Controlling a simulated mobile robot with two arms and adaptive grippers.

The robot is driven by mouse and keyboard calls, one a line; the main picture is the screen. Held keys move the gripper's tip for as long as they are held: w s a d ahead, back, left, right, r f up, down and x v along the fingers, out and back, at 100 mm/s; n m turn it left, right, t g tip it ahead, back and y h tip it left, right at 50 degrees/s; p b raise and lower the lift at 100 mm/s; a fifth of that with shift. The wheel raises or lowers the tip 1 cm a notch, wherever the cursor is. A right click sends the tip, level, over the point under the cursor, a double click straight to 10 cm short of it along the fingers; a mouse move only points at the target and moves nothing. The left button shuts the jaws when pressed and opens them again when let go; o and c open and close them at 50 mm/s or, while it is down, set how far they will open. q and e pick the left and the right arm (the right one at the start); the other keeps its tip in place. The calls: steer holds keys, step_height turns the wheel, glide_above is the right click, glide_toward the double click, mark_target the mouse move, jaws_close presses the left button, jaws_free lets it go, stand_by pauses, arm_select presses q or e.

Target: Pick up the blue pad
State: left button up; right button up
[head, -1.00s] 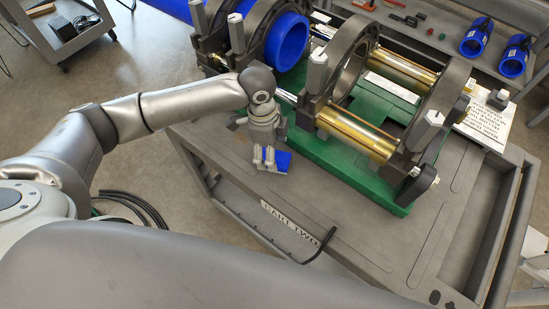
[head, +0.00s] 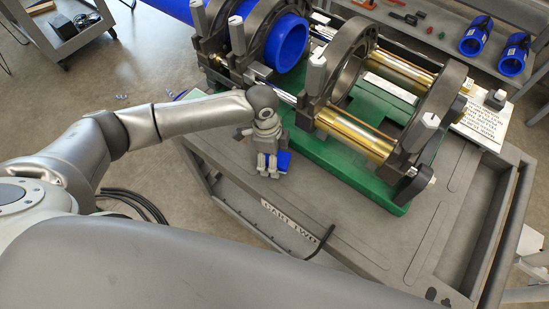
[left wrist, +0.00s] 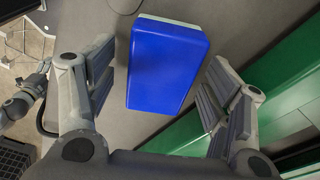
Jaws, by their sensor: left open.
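The blue pad (left wrist: 166,65) is a rectangular block with a pale top edge, lying on the grey cart top in the left wrist view. My left gripper (left wrist: 160,100) is open, with one finger on each side of the pad and a visible gap to both. In the head view my left gripper (head: 270,172) is low over the cart's near left part, and the blue pad (head: 284,160) shows partly behind its fingers. Whether the fingers reach down to the pad's height is hard to tell.
The green base (head: 340,160) of the pipe fusion machine, with its clamp rings (head: 352,62) and brass cylinders, stands just right of the gripper. A blue pipe (head: 287,42) sits in the rear clamps. A black cable (head: 322,240) hangs at the cart's front edge. The front right cart top is clear.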

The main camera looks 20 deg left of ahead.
arm_select(q)
steer(key=shift+f, duration=0.1)
steer(key=c, duration=1.2)
steer(key=shift+r+b, duration=0.3)
steer(key=shift+b, duration=0.05)
step_height(320, 180, up, 3)
steer(key=shift+w+f+b, duration=0.1)
steer(key=shift+b, duration=0.7)
steer(key=s+d+r, duration=0.1)
steer(key=s+r, duration=0.2)
steer(key=s, duration=0.1)
steer(key=s+d+r+b, duration=0.1)
steer(key=s+d+r, duration=0.1)
steer(key=s, duration=0.3)
steer(key=s+d+r, duration=0.1)
steer(key=s+r, duration=0.3)
steer(key=r, duration=0.1)
steer(key=shift+s+d+r+b, duration=0.1)
steer(key=shift+s+d+b, duration=0.1)
steer(key=shift+d+b, duration=0.15)
